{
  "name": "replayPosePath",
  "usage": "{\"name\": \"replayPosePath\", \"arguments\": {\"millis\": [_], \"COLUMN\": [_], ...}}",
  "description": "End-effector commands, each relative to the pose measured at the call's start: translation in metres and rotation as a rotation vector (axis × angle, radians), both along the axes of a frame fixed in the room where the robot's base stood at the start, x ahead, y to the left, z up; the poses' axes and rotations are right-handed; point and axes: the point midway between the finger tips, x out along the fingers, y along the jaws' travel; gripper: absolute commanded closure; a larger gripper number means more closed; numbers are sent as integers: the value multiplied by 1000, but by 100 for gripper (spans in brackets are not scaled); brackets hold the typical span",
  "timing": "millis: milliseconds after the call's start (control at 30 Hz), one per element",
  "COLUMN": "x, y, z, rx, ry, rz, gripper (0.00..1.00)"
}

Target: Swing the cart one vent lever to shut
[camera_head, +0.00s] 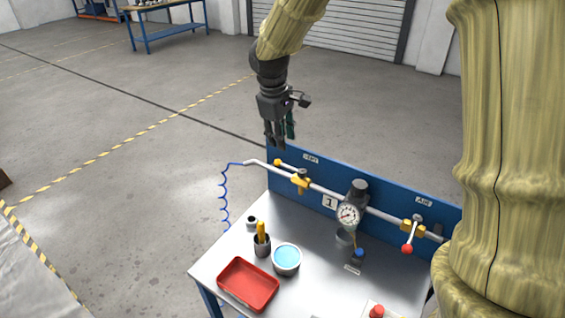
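Cart one (330,202), marked with a 1, has a blue back panel and a grey top. Its vent label (311,158) is at the panel's upper left, small and hard to read. Below it, a yellow valve (300,184) sits on the pale pipe. The vent lever (278,162) ends in a yellow knob up and left of the valve and looks roughly in line with the pipe. My gripper (275,144) hangs fingers down near the panel's left end, above the knob in the picture and apart from it. Its finger opening is too small to judge. A dark green piece shows beside it.
An air valve with a red-knobbed lever (407,249) is on the pipe at right. A gauge (348,215) and blue-knobbed valve (359,253) stand mid-panel. A red tray (248,285), bowl (286,259) and pen cup (262,243) occupy the top. Floor left is clear.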

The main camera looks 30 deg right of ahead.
Motion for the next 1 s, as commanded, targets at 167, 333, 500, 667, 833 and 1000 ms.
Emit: {"name": "replayPosePath", "arguments": {"millis": [167,333,500,667,833,1000], "x": [-1,1,4,6,8,9], "y": [-7,-11,-14,-16,-18,-19], "z": [-17,-39,-60,-78,-92,-99], "rx": [0,0,0,0,0,0], "ry": [4,4,4,3,2,1], "rz": [-6,-6,-5,-4,-3,-2], "gripper": [69,69,69,69,69,69]}}
